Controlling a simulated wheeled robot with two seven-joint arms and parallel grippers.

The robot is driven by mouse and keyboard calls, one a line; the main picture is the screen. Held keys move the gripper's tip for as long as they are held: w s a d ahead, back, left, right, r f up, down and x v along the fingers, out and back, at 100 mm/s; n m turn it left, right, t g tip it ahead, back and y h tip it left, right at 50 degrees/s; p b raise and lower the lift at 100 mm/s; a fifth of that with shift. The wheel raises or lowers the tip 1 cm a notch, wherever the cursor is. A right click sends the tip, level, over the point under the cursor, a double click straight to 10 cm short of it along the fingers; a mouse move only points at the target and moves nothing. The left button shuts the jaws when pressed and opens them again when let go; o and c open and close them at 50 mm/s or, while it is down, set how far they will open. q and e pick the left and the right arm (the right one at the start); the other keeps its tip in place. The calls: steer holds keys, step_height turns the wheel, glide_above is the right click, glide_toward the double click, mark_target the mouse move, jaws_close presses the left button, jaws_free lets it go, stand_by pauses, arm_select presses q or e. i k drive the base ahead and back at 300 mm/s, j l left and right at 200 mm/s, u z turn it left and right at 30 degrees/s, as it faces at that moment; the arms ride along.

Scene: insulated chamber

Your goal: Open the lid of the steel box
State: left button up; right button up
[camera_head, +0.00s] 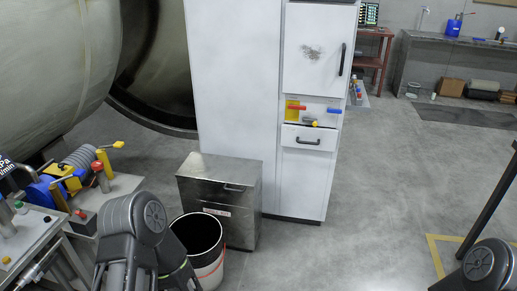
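The steel box (240,206) stands on the floor against the front of the white cabinet, left of the picture's middle. Its lid (215,171) looks shut, and a small handle (233,188) shows near the top of its front face. A pale label is on the front below the lid. My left arm comes in at the bottom left, in front of the box and apart from it. My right arm shows only at the bottom right corner. Neither gripper is in view.
A black-lined white bucket (213,270) stands right in front of the box. A tall white cabinet (232,80) rises behind it. A workbench with valves (115,186) is at the left. The floor to the right (360,220) is clear.

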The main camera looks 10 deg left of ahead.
mark_target(225, 170)
steer(key=i+u, duration=0.15)
steer(key=i, duration=0.3)
steer(key=i+l+u, duration=0.2)
steer(key=i, duration=0.25)
steer(key=i+l+u, duration=0.15)
steer(key=i, duration=0.3)
steer(key=i+l+u, duration=0.2)
steer(key=i, duration=0.25)
